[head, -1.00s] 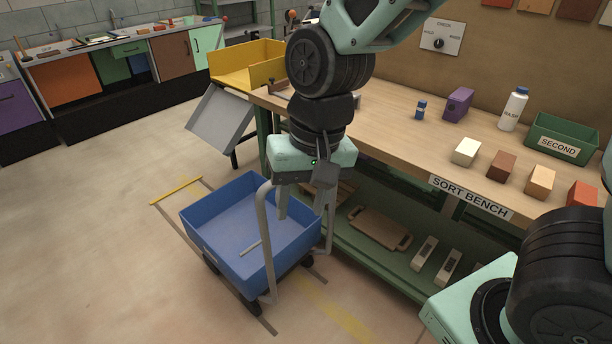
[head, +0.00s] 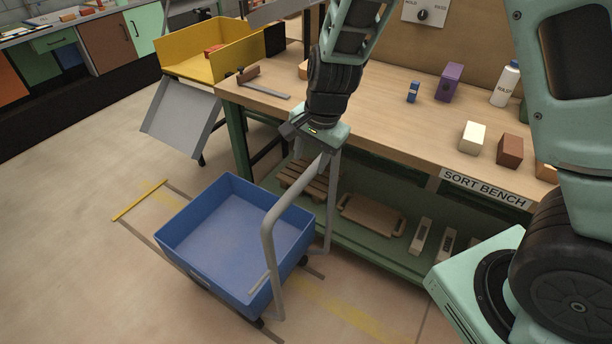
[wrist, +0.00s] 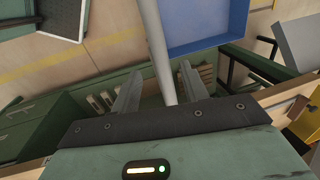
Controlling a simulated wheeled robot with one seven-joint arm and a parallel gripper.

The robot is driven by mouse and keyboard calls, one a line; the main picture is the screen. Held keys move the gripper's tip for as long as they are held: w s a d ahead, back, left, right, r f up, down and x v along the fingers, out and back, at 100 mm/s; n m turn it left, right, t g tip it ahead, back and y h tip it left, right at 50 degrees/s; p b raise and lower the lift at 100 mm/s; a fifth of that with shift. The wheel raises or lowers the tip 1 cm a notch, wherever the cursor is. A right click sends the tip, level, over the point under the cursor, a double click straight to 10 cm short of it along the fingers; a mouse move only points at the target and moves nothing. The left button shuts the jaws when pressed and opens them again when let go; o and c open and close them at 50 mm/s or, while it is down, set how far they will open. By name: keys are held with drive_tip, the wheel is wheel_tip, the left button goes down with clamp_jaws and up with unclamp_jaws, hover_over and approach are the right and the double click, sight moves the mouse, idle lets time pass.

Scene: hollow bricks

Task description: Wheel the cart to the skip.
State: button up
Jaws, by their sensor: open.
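The cart (head: 222,250) is a blue open tub on small wheels with a bent grey tube handle (head: 270,245). My gripper (head: 325,152) is at the top of the handle, at the bench side. In the wrist view, my open gripper (wrist: 160,68) has one finger on each side of the grey handle tube (wrist: 153,35). Contact cannot be told. The blue tub (wrist: 205,25) shows beyond. No skip can be identified for certain.
The sort bench (head: 390,125) with its lower shelf lies close on the right. A yellow bin (head: 205,58) with a grey sloping chute (head: 182,118) stands behind. Floor rails end at a yellow bar (head: 140,200) left of the cart. Open floor lies at left.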

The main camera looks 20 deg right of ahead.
sight(305, 177)
drive_tip(key=f, duration=0.4)
drive_tip(key=w+f, duration=0.1)
drive_tip(key=f, duration=0.1)
drive_tip(key=shift+a+f, duration=0.1)
drive_tip(key=shift+a, duration=0.3)
clamp_jaws()
